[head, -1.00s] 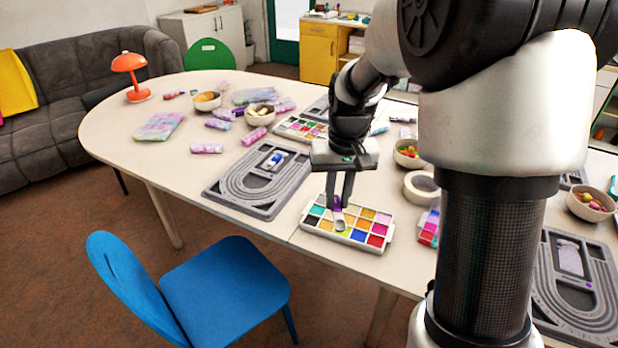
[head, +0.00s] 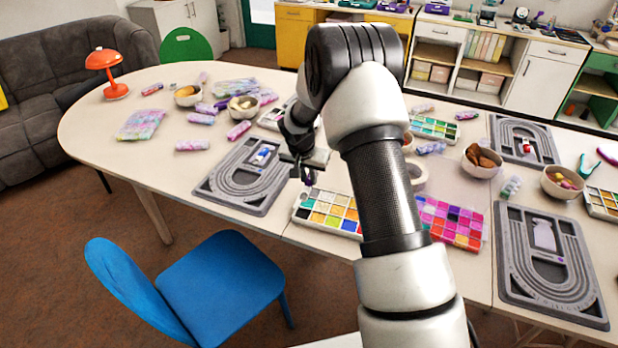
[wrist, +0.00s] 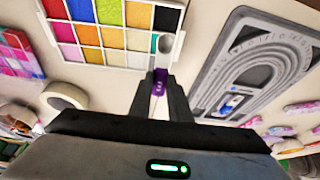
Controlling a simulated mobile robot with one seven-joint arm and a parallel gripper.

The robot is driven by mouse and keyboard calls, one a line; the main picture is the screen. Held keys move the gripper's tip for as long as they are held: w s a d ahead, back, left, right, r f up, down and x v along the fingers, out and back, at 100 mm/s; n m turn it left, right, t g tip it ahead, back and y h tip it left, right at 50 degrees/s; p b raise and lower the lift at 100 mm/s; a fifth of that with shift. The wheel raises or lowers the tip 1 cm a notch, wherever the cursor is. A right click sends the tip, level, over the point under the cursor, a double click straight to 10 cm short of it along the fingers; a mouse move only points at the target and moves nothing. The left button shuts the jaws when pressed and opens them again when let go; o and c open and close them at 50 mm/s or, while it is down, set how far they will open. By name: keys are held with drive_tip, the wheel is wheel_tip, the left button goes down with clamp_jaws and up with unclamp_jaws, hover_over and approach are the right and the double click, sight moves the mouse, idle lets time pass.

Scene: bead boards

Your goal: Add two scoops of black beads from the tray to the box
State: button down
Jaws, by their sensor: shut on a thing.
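The tray (head: 296,217) of many-coloured beads lies on the table, partly behind my arm in the head view. Its black cell (wrist: 167,19) is at one corner in the wrist view, next to a teal cell. My gripper (head: 306,178) is shut on the purple handle of a scoop (wrist: 160,78), beside the tray's far left corner. The scoop's grey bowl (wrist: 166,43) shows over the tray's edge by the teal cell in the wrist view; its contents are too small to tell. A small blue-and-white thing (head: 262,155) lies in the grey bead board; I cannot tell if it is the box.
The grey bead board (head: 228,193) lies left of the tray. A pink and red bead case (head: 483,233) is to the right. A roll of tape (wrist: 66,95) and several bowls stand nearby. A blue chair (head: 222,278) is at the table's front edge.

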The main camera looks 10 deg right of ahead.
sight(306, 194)
drive_tip(key=shift+s+a+f+b, duration=0.1)
drive_tip(key=shift+f+b, duration=0.25)
drive_tip(key=shift+b, duration=0.55)
drive_tip(key=shift+s+f+t+b, duration=0.2)
drive_tip(key=shift+t+b, duration=0.1)
drive_tip(key=shift+b, duration=0.55)
drive_tip(key=f+b, duration=0.1)
drive_tip(key=b, duration=0.4)
drive_tip(key=s+f+t+h+b, duration=0.1)
drive_tip(key=b, duration=0.4)
drive_tip(key=shift+a, duration=0.4)
drive_tip(key=shift+s+a+f+b, duration=0.15)
drive_tip(key=shift+f+b, duration=0.45)
drive_tip(key=shift+b, duration=0.35)
drive_tip(key=shift+s+f+b, duration=0.1)
drive_tip(key=shift+f+b, duration=0.5)
drive_tip(key=shift+b, duration=0.3)
drive_tip(key=shift+r, duration=0.1)
